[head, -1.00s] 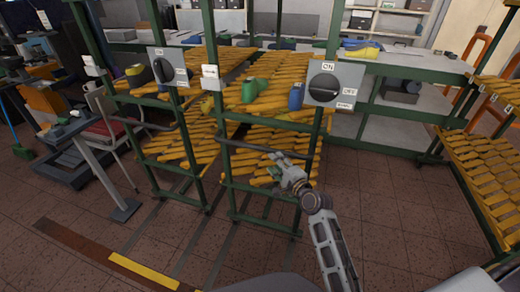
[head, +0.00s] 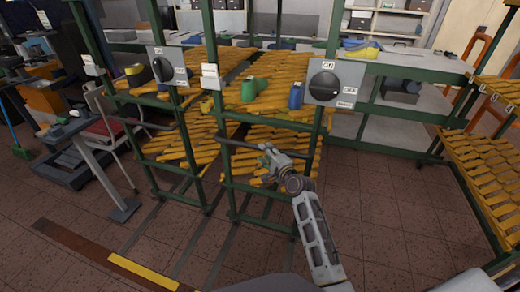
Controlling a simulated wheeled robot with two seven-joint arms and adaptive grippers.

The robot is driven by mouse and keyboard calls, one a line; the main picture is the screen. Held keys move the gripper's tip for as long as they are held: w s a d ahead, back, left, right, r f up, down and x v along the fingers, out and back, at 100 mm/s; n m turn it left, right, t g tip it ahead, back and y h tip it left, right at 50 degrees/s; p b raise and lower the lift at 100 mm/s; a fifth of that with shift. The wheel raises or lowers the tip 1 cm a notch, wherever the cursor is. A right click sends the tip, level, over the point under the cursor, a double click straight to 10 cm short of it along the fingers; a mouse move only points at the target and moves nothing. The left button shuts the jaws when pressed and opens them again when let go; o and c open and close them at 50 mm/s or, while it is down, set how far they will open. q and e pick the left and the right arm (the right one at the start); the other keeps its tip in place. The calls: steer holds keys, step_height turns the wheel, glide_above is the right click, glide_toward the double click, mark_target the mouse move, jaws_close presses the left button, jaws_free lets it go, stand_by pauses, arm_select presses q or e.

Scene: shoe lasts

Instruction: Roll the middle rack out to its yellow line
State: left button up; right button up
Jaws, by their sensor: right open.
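The rack in the picture's centre (head: 232,172) has a green frame, yellow slatted shelves and a dark horizontal bar (head: 238,146) across its front. It stands back from a yellow line (head: 143,270), set in a brown strip on the floor at lower left. My right gripper (head: 268,157) is open at the right part of that bar. I cannot tell whether the bar is between its fingers. My left gripper is not in view.
Another rack (head: 150,92) stands to the left, and yellow slatted shelves (head: 485,165) stand at far right. A green item (head: 248,91) and a blue item (head: 296,96) sit on the centre rack. Floor rails run forward; the floor at right is clear.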

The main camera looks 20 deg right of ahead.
steer(key=x, duration=0.3)
steer(key=shift+w+f, duration=0.1)
steer(key=shift+w, duration=0.2)
steer(key=shift+w+a, duration=0.15)
steer(key=shift+w, duration=0.35)
steer(key=shift+w+f+b, duration=0.1)
steer(key=shift+w+b, duration=0.2)
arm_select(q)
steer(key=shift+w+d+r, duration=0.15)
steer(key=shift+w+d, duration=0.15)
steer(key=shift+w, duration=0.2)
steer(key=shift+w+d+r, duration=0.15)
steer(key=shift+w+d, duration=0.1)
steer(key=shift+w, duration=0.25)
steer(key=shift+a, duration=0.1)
